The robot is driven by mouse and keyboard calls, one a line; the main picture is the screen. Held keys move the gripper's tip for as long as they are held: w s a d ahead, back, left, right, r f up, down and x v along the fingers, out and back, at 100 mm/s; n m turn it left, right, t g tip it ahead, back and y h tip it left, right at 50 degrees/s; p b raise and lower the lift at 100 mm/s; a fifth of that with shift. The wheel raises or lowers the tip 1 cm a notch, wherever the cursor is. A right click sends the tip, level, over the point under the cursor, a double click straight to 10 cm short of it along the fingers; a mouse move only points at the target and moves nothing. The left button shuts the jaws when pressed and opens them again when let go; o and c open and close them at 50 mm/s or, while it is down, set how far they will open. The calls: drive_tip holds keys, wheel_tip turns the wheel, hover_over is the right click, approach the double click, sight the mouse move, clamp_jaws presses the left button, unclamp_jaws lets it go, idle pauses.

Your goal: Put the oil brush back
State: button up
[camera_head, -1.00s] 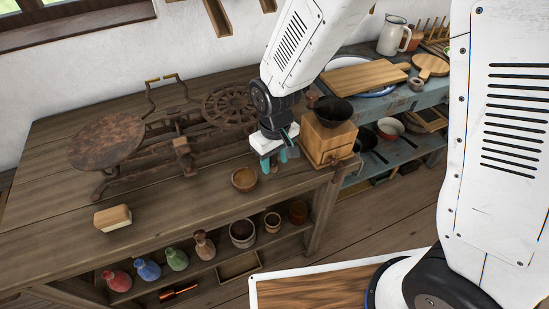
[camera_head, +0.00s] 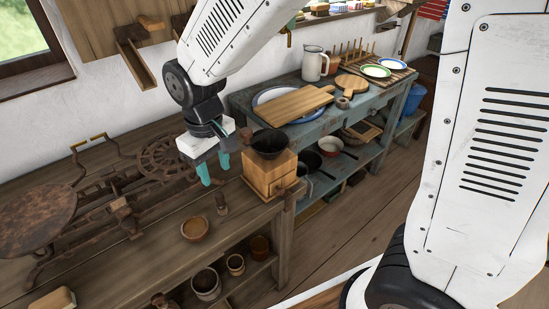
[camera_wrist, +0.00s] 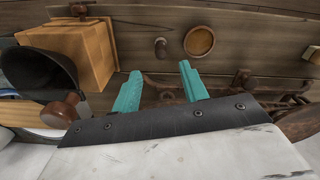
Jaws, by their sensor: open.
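My gripper (camera_head: 214,171) is open and empty above the wooden bench, just left of the wooden grinder box. Its two teal fingers (camera_wrist: 160,75) are apart in the wrist view, with nothing between them. A small brown upright piece (camera_head: 221,203) stands on the bench below the gripper, beside a round wooden bowl (camera_head: 195,229). In the wrist view the piece (camera_wrist: 160,48) looks like a short knobbed handle, apart from the fingers and the bowl (camera_wrist: 199,41). I cannot tell whether it is the oil brush, and no bristles are visible.
The grinder (camera_head: 265,175) with a black bowl on top stands close to the right of my gripper. A rusty scale (camera_head: 120,200) fills the left. A blue table (camera_head: 236,102) with boards and a jug is behind. Pots (camera_head: 206,284) sit on the shelf below.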

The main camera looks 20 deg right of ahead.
drive_tip(key=s+d+r+m, duration=0.3)
drive_tip(key=s+d+r, duration=0.4)
drive_tip(key=d+r, duration=0.45)
drive_tip(key=s+d+r+m+t, duration=0.1)
drive_tip(key=s+d+m, duration=0.2)
drive_tip(key=s+d, duration=0.6)
drive_tip(key=shift+s, duration=1.6)
